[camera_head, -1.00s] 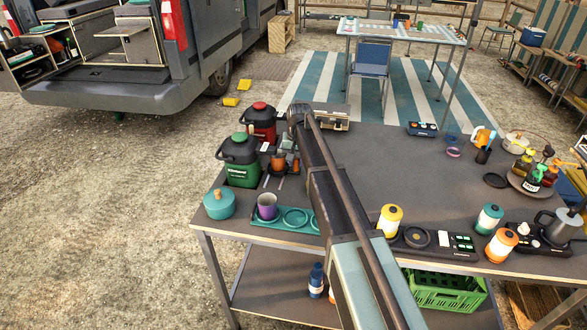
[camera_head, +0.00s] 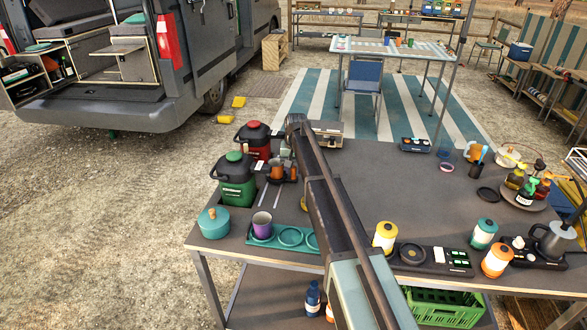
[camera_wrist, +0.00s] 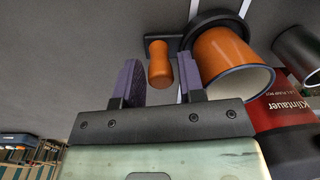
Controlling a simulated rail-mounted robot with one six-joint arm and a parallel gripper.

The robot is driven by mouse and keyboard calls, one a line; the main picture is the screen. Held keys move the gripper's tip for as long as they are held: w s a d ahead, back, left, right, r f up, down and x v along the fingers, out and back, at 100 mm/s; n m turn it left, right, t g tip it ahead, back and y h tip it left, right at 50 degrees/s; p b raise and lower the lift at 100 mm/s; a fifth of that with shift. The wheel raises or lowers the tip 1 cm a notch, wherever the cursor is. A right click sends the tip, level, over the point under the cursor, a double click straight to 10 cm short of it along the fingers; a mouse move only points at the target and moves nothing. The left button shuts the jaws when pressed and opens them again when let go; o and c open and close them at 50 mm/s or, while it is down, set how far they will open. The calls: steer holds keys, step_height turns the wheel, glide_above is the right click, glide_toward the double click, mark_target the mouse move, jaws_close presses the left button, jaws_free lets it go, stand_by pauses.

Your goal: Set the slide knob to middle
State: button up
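In the wrist view an orange rounded knob (camera_wrist: 159,65) stands on a small dark base (camera_wrist: 178,43). It looks like the slide knob, but I cannot tell its position along any track. My gripper (camera_wrist: 162,75) is open, with its two purple-grey fingers on either side of the knob. I cannot tell whether either finger touches it.
An orange mug (camera_wrist: 218,58) stands close to the right finger. A red jug (camera_wrist: 280,110) is beyond it; the red jug (camera_head: 254,141) and green jug (camera_head: 235,182) show in the head view. A teal tray (camera_head: 262,239) with a purple cup is in front. The table's middle (camera_head: 385,190) is clear.

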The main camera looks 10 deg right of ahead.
step_height(320, 180, up, 11)
steer(key=p, duration=1)
steer(key=shift+d+f, duration=0.2)
steer(key=shift+d, duration=0.1)
steer(key=shift+s, duration=0.1)
steer(key=s+a+n, duration=0.1)
steer(key=s+a, duration=0.1)
steer(key=s, duration=1.7)
steer(key=s+a+n, duration=0.1)
steer(key=s+a, duration=0.1)
steer(key=s, duration=1.8)
steer(key=shift+a+n+h, duration=0.3)
steer(key=shift+a+n, duration=0.05)
steer(key=shift+n, duration=0.05)
steer(key=shift+s, duration=0.1)
